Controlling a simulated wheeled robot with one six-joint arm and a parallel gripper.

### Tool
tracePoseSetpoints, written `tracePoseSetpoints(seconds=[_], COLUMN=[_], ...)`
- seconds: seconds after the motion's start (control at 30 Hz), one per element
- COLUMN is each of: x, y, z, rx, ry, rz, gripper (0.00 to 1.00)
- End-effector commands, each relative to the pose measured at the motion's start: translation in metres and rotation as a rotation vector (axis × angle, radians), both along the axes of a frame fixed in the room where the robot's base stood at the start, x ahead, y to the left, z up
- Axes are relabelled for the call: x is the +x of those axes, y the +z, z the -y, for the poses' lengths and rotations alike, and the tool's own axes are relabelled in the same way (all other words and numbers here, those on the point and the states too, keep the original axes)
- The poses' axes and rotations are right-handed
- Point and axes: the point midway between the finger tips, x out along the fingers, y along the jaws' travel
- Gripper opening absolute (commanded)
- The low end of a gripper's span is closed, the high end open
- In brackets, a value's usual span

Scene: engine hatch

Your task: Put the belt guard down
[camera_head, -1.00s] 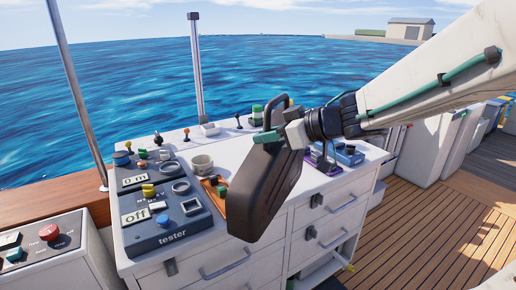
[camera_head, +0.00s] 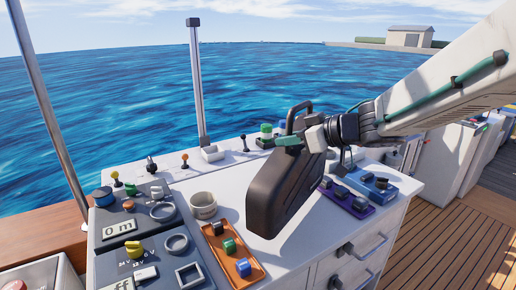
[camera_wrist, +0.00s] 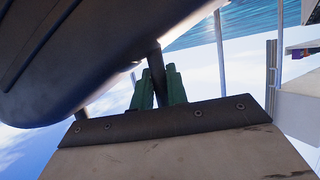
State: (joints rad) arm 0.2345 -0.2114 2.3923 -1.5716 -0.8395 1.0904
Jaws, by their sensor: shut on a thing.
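The belt guard (camera_head: 282,192) is a dark brown, rounded, box-like cover with a handle on top. My gripper (camera_head: 292,140) has green fingers that are shut on its handle. The guard hangs tilted over the white cabinet top (camera_head: 310,250), and I cannot tell whether its lower end touches the surface. In the wrist view the green fingers (camera_wrist: 160,88) close around a dark bar, and the guard's dark body (camera_wrist: 80,50) fills the upper left.
The tester panel (camera_head: 150,240), a cup (camera_head: 203,206) and an orange tray (camera_head: 212,240) lie left of the guard. A purple tray (camera_head: 345,204) and a blue device (camera_head: 385,188) lie to its right. Bare top shows at the front.

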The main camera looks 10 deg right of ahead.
Motion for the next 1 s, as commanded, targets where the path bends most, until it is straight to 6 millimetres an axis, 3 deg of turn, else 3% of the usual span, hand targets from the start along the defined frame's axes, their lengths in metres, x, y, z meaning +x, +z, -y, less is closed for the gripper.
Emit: tracePoseSetpoints(seconds=[0.3, 0.5, 0.67, 1.0], x=[0.071, 0.103, 0.111, 0.111], y=[-0.007, -0.009, -0.012, -0.045], z=[-0.023, -0.033, -0.037, -0.037], rx=[0.001, 0.001, 0.0, 0.001], ry=[0.002, 0.002, 0.003, 0.002], rz=[0.001, 0.002, 0.002, 0.002], gripper=[0.0, 0.0, 0.0, 0.0])
